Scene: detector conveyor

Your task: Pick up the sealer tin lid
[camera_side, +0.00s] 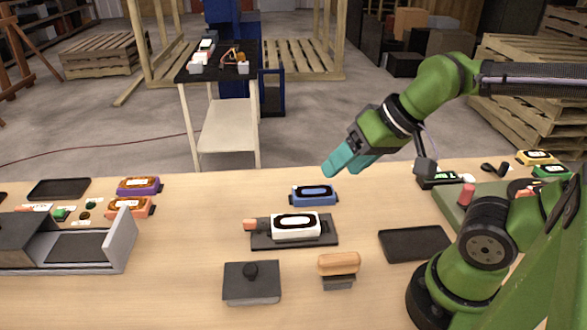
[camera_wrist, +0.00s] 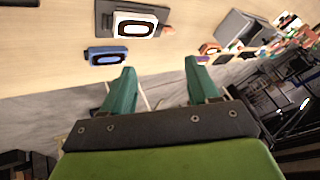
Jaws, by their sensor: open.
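A dark grey square tin (camera_side: 251,290) stands near the front of the table in the side view. I do not make out the tin or the lid in the wrist view. My gripper (camera_side: 338,162) is raised above the far side of the table, behind and to the right of the tin and well apart from it. Its two teal fingers are open and empty, and they also show in the wrist view (camera_wrist: 159,66).
A white device (camera_side: 295,226) sits on a dark plate, with a blue device (camera_side: 314,195) behind it. A tan-topped block (camera_side: 338,264) stands right of the tin. A black tray (camera_side: 414,243) lies further right. Bare wood lies left of the tin, before the grey conveyor unit (camera_side: 120,240).

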